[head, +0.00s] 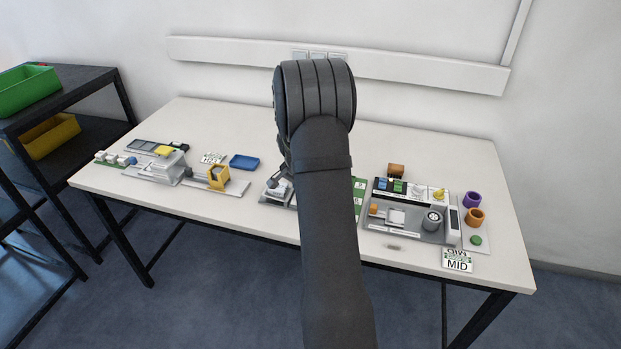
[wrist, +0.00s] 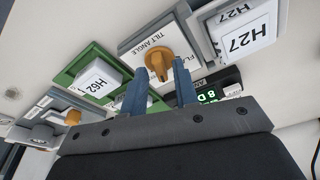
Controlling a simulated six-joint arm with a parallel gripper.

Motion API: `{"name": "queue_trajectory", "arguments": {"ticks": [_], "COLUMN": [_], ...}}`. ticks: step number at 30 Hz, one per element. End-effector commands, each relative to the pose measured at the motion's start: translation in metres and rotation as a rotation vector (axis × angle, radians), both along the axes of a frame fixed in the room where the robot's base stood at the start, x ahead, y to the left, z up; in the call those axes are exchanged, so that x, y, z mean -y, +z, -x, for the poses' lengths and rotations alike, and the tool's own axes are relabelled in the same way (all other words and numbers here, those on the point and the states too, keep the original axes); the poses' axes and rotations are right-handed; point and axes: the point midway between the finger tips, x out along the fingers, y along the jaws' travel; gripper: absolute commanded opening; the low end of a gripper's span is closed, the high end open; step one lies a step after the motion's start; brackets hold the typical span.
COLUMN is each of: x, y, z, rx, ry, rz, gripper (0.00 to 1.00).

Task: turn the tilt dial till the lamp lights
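The tilt dial (wrist: 156,64) is an orange-gold knob on a white panel marked "TILT ANGLE" (wrist: 139,47) in the wrist view. My gripper (wrist: 162,68) has two blue-grey fingers, spread apart. The knob shows between the fingertips; I cannot tell whether they touch it. A dark display (wrist: 222,88) with green lit characters sits right of the fingers, partly covered by one. I cannot make out a separate lamp. In the head view, my arm hides the dial and the gripper.
In the wrist view, a block marked H27 (wrist: 245,32) stands right of the dial and a block marked H62 (wrist: 97,80) left. In the head view, a grey tray (head: 377,232), a purple cup (head: 472,200) and a blue tray (head: 244,162) sit on the white table (head: 200,112).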

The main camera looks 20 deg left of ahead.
Motion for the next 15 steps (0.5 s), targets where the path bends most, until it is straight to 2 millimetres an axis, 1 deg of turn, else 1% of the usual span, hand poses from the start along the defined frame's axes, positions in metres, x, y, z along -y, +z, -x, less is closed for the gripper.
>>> {"name": "queue_trajectory", "arguments": {"ticks": [10, 15], "x": [0.0, 0.0], "y": [-0.0092, -0.0082], "z": [0.0, -0.0002], "rx": [0.0, 0.001], "ry": [0.0, 0.0], "rz": [0.0, -0.001], "gripper": [0.27, 0.27]}}
